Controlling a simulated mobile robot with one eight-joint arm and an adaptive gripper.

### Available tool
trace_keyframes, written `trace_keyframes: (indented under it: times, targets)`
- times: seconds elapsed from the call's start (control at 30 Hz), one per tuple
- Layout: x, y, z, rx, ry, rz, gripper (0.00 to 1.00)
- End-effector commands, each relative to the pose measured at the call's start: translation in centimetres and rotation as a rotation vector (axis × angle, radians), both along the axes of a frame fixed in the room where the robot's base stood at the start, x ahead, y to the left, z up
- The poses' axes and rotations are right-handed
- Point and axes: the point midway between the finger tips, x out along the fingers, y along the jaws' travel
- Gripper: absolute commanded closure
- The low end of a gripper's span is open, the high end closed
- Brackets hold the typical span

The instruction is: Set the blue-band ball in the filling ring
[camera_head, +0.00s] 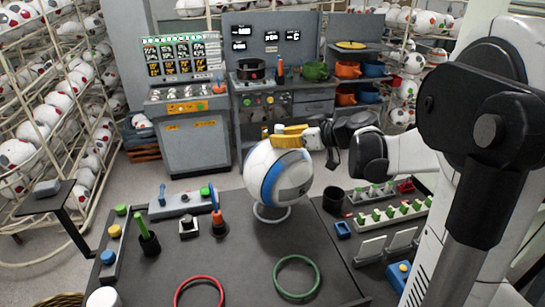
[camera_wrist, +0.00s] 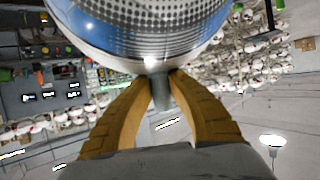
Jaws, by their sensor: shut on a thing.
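The blue-band ball (camera_head: 278,172), white with a blue band and grey patches, is over the back middle of the dark table. In the wrist view the ball (camera_wrist: 145,30) fills the top, with a dotted silver surface. My gripper (camera_head: 290,131) is at the top of the ball. Its yellow fingers (camera_wrist: 160,88) close on a short grey stem (camera_wrist: 160,95) at the ball. A white ring (camera_head: 271,215), seemingly the filling ring, shows directly below the ball. The ball hides its back part, and I cannot tell whether they touch.
A red ring (camera_head: 199,291) and a green ring (camera_head: 297,277) lie at the table front. An orange-based tool (camera_head: 218,224) and a black cup with a green stick (camera_head: 148,240) stand left. A black cup (camera_head: 333,199) and a green-knobbed rack (camera_head: 392,214) are right.

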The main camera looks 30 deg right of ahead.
Motion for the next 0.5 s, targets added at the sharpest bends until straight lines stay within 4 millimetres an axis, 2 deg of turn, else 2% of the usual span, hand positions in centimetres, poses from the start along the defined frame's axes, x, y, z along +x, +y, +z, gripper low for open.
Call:
trace_keyframes:
  times: [0.03, 0.17, 0.33, 0.5]
  targets:
    - [0.2, 0.8, -0.5, 0.001, -0.001, 0.002, 1.0]
    - [0.5, 1.8, -1.1, 0.001, -0.001, 0.001, 1.0]
    - [0.7, 1.9, -2.2, 0.001, -0.001, -0.001, 1.0]
    - [0.6, 1.9, -4.9, 0.001, -0.001, -0.001, 1.0]
